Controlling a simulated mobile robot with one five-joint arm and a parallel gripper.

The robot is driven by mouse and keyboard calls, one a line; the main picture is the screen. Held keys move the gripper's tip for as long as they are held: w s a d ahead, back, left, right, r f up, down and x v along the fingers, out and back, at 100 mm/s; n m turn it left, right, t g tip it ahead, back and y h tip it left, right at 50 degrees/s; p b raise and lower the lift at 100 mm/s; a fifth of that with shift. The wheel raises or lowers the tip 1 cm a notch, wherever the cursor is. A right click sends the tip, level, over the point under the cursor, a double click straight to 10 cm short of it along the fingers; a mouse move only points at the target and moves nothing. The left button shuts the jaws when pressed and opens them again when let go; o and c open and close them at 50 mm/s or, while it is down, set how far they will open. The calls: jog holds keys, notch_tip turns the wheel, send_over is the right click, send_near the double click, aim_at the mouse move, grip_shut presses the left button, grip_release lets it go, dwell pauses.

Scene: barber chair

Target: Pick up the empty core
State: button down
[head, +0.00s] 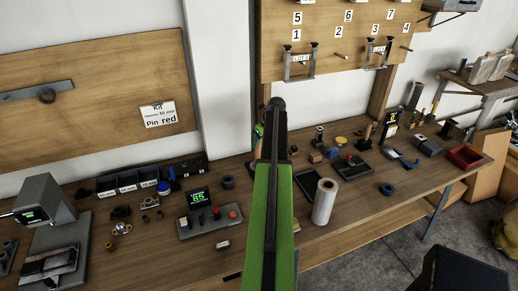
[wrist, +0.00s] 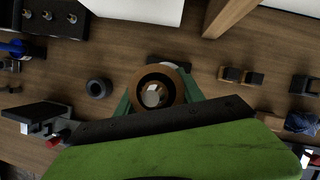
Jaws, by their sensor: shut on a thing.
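A white roll (head: 324,201) stands upright on the bench, right of my arm. A dark ring (wrist: 98,88) lies left of my gripper. A device with a green display (head: 198,197) and several small parts crowd the bench. A pegboard (head: 325,62) hangs behind.

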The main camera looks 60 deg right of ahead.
notch_tip(320, 180, up, 28)
jog(key=p, duration=2.8)
jog(key=shift+a+f, duration=0.1)
